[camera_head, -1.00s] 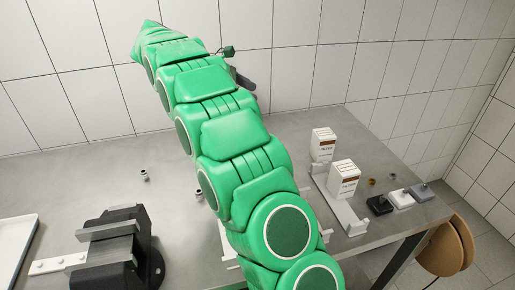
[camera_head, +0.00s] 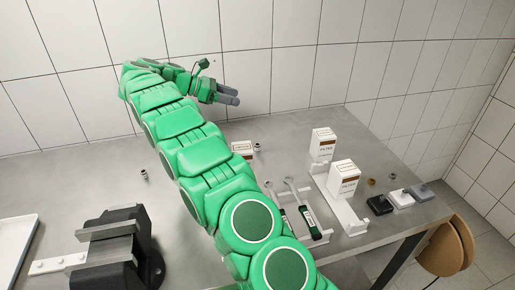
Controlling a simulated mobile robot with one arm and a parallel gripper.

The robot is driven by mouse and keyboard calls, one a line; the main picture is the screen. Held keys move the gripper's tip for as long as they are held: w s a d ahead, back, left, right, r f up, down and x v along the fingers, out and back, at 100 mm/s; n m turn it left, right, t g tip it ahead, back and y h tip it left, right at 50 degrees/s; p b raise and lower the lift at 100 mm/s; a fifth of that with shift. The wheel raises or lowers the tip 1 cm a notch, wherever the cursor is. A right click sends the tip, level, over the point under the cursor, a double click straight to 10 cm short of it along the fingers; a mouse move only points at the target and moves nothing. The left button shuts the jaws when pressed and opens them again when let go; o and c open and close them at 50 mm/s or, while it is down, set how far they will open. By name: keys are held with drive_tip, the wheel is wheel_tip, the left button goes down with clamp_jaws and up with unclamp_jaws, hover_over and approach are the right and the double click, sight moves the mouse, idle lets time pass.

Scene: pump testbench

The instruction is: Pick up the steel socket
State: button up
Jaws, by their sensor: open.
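A small grey metallic cylinder (camera_head: 144,174) stands on the left part of the steel table. A second small grey metallic piece (camera_head: 257,147) stands further right, beside a low white and brown box. Both are too small to tell which is the steel socket. My gripper (camera_head: 236,96) is open and empty, raised in front of the tiled wall with its grey fingers pointing right. It is apart from both pieces.
Wrenches (camera_head: 307,219) lie in a rack, partly behind my arm. A black vise (camera_head: 117,249) and white tray (camera_head: 18,248) are front left. The table's back left is clear.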

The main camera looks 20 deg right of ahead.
approach(260, 145)
drive_tip(key=shift+w+f+x, duration=0.1)
drive_tip(key=shift+w+x, duration=0.05)
drive_tip(key=shift+x, duration=1.05)
drive_tip(key=shift+w+f+x, duration=0.1)
drive_tip(key=shift+x, duration=1.15)
drive_tip(key=shift+w+f+x, duration=0.1)
drive_tip(key=shift+w+x, duration=0.05)
drive_tip(key=shift+x, duration=1.05)
clamp_jaws()
